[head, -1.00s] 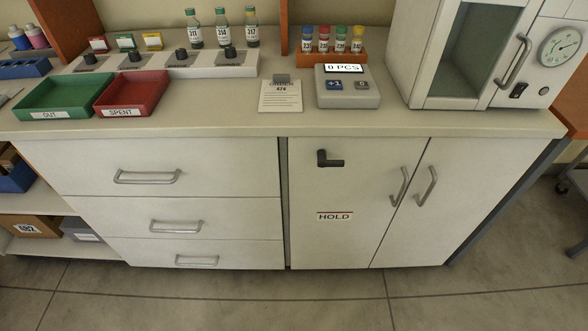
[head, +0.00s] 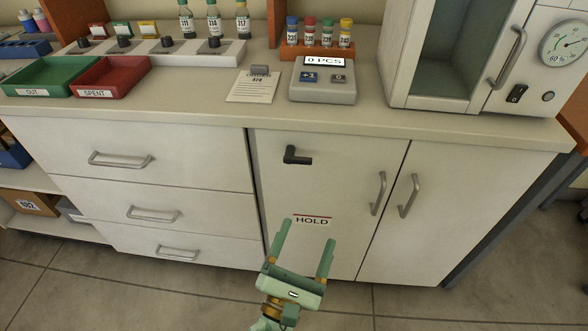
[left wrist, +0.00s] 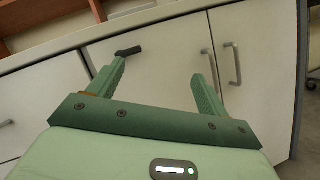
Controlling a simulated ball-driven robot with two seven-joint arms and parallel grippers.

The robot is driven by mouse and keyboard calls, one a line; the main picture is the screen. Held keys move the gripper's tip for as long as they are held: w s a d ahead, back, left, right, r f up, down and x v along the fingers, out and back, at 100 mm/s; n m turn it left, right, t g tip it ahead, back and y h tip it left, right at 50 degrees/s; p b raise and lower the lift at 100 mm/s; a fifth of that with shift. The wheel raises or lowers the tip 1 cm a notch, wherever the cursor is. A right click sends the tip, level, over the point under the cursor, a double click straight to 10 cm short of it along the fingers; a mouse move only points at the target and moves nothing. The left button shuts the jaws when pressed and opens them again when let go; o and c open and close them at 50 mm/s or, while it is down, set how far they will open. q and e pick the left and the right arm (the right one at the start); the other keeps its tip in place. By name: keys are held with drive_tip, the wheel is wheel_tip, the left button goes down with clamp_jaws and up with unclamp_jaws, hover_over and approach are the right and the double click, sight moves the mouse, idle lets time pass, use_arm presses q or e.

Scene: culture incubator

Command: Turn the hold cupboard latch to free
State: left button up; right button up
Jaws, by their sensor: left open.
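The hold cupboard (head: 340,185) has a white door with a HOLD label (head: 312,220). Its dark latch (head: 297,156) sits at the upper left of that door, with its lever lying roughly level and pointing right. The latch also shows in the left wrist view (left wrist: 128,52), just beyond the left finger. My left gripper (head: 306,232) is green, open and empty. It is below the latch, in front of the lower part of the door, with its fingers pointing up toward it. It also shows in the left wrist view (left wrist: 160,72). My right gripper is in neither view.
Two bar handles (head: 378,193) (head: 408,196) stand to the right of the latch. Drawers with handles (head: 121,159) are to the left. The countertop (head: 200,102) overhangs above, holding trays, a counter device (head: 322,80) and an incubator (head: 440,60). The floor in front is clear.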

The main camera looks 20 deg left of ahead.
sight(297, 163)
use_arm(q)
drive_tip(key=w+a+r+n+y, duration=0.1)
drive_tip(key=w+a+n+y, duration=0.1)
drive_tip(key=w+n, duration=0.1)
drive_tip(key=w+a+r+n+y+b, duration=0.1)
drive_tip(key=w+a+r+n+y, duration=0.1)
drive_tip(key=w, duration=0.4)
drive_tip(key=w+a+r+n+y+b, duration=0.1)
drive_tip(key=w+a+n+y, duration=0.1)
drive_tip(key=w+a+n, duration=0.1)
drive_tip(key=shift+w+a+r+n, duration=0.1)
drive_tip(key=shift+w+r+n, duration=0.3)
drive_tip(key=shift+w+n, duration=0.4)
drive_tip(key=shift+w+a+r, duration=0.2)
drive_tip(key=shift+w+r, duration=0.1)
drive_tip(key=shift+w, duration=0.35)
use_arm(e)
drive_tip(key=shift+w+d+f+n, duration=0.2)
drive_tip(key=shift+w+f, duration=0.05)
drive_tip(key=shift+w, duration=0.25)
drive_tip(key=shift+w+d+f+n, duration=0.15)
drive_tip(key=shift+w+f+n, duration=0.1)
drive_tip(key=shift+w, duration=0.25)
use_arm(q)
drive_tip(key=c, duration=1)
